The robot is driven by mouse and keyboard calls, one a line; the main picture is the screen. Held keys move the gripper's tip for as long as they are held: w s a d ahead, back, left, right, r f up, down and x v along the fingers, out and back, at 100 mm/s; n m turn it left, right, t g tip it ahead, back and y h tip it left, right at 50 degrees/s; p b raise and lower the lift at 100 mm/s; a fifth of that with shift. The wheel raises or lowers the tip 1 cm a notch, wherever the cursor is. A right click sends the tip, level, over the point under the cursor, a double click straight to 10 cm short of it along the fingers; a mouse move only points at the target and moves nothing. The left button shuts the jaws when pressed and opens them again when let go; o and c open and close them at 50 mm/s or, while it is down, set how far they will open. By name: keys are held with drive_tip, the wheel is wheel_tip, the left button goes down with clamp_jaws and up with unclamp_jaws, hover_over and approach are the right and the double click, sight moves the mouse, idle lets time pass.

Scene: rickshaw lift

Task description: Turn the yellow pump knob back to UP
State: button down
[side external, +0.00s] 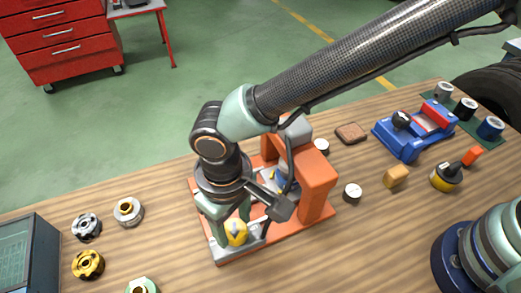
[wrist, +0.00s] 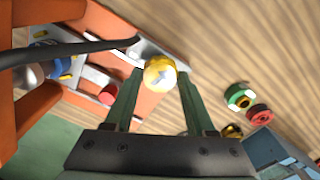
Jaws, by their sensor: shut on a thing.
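The yellow pump knob (side external: 235,232) sits at the front of the orange lift base (side external: 290,228). It carries a dark arrow mark on top. In the wrist view the knob (wrist: 160,73) lies between the tips of my two green fingers, with its arrow visible. My gripper (wrist: 158,82) points down over the base and is shut on the knob; it also shows in the side view (side external: 226,218). A dark lever handle (side external: 270,203) passes close beside my gripper. The orange upright frame (side external: 316,185) stands right of my gripper. My arm hides part of the lift.
Several metal and gold round parts (side external: 88,264) lie left of the lift, near a dark crate (side external: 38,265).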

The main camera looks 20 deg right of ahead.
sight(234, 230)
drive_tip(key=n, duration=0.5)
drive_tip(key=shift+n, duration=0.3)
drive_tip(key=n, duration=1)
drive_tip(key=shift+s+n, duration=0.1)
drive_tip(key=shift+n, duration=0.3)
drive_tip(key=n, duration=0.4)
drive_tip(key=shift+n, duration=0.4)
drive_tip(key=shift+c, duration=1.1)
unclamp_jaws()
wheel_tip(234, 230, up, 12)
